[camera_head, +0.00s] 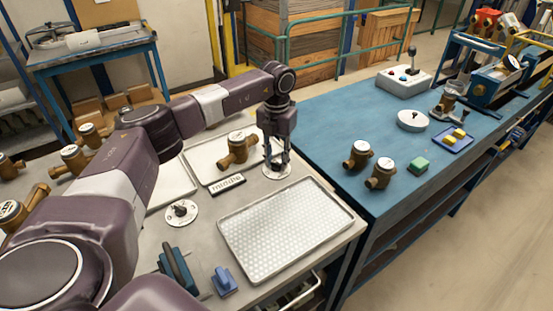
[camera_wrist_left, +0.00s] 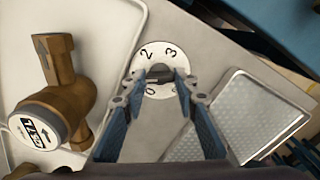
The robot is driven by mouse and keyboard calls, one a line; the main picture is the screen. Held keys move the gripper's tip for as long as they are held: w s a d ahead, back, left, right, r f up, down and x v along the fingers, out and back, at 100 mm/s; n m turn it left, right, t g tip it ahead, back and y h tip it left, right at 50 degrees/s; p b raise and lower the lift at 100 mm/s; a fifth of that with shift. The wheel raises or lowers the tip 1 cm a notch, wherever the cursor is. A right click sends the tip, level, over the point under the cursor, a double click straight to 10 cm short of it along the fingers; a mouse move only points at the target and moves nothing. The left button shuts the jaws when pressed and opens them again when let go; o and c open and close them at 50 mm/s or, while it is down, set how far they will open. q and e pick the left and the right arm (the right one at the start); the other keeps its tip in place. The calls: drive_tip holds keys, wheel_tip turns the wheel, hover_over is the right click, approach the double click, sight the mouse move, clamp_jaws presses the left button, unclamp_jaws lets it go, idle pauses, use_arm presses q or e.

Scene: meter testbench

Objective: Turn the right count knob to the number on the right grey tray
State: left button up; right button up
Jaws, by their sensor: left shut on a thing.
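The right count knob is a dark knob (camera_wrist_left: 160,73) on a round white dial (camera_head: 284,174). In the left wrist view, the numbers 2 and 3 show on the dial's upper side and a 0 at its lower left; the pointer's direction is hard to tell. My left gripper (camera_head: 277,162) points down over the dial, its fingertips (camera_wrist_left: 161,81) shut on the knob. A light grey tray (camera_head: 200,154) lies left of this dial with a brass meter (camera_head: 238,150) on it. The tray's edge (camera_wrist_left: 128,12) and the meter (camera_wrist_left: 60,95) also show in the left wrist view. My right gripper is out of view.
A second dial with a knob (camera_head: 181,211) stands nearer and left. A dimpled tray (camera_head: 285,232) lies in front, with blue and teal parts (camera_head: 224,282) beside it. A blue table (camera_head: 345,115) at right holds meters (camera_head: 380,173) and a green block (camera_head: 418,165).

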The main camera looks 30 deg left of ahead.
sight(276, 163)
use_arm(q)
drive_tip(key=shift+w+r, duration=0.1)
drive_tip(key=o, duration=1.2)
drive_tip(key=shift+c, duration=0.2)
wheel_tip(276, 163, up, 12)
